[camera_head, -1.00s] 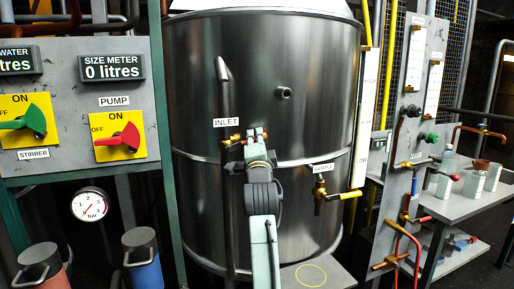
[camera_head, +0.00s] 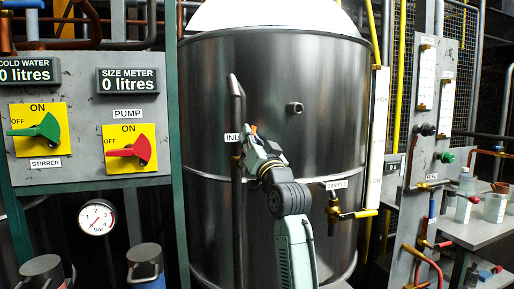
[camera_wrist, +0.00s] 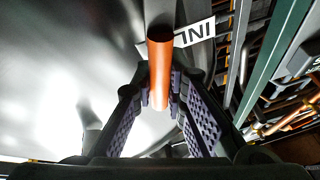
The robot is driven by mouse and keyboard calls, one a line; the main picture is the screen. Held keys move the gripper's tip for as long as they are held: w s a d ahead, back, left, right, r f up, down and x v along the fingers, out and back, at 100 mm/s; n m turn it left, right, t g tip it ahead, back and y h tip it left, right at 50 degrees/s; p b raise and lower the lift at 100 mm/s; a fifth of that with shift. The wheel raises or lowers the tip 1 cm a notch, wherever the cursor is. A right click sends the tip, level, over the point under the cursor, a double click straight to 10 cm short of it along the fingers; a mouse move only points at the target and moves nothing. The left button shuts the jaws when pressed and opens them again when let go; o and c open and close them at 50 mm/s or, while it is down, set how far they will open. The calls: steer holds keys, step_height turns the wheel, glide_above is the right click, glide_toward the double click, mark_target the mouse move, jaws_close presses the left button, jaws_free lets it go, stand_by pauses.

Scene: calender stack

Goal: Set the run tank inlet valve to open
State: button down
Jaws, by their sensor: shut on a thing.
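The run tank (camera_head: 330,120) is a large steel vessel in the middle of the head view. A white label, partly covered and reading "INL" (camera_head: 231,138), sits by a vertical pipe (camera_head: 237,105) on its front. My gripper (camera_head: 254,133) is at the inlet valve beside this label and hides most of the valve. In the wrist view, my gripper (camera_wrist: 161,88) is shut on the orange valve handle (camera_wrist: 160,62), with a finger on each side. The upside-down label (camera_wrist: 195,32) shows close to the handle. The valve body is largely hidden.
A brass sample valve (camera_head: 335,212) sits on the tank to the right of my arm. A control panel (camera_head: 85,90) with green and red switches stands at left, and a gauge panel (camera_head: 425,150) at right. The tank front above my gripper is clear.

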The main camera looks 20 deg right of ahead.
steer(key=shift+a+r+n+g+y+b, duration=0.1)
steer(key=shift+a+n+g+y+b, duration=0.1)
steer(key=shift+a+n+y, duration=0.55)
steer(key=shift+a+n+g+y+b, duration=0.25)
steer(key=shift+n+y, duration=0.15)
steer(key=shift+n, duration=0.8)
steer(key=shift+a+r+n+g+y+b, duration=0.1)
steer(key=shift+a+n+g+y+b, duration=0.1)
steer(key=shift+a+n+y, duration=0.55)
steer(key=shift+d+f+n, duration=0.1)
steer(key=shift+d+n, duration=0.2)
steer(key=c, duration=1.6)
jaws_free()
steer(key=shift+s+d, duration=0.1)
steer(key=v, duration=1.2)
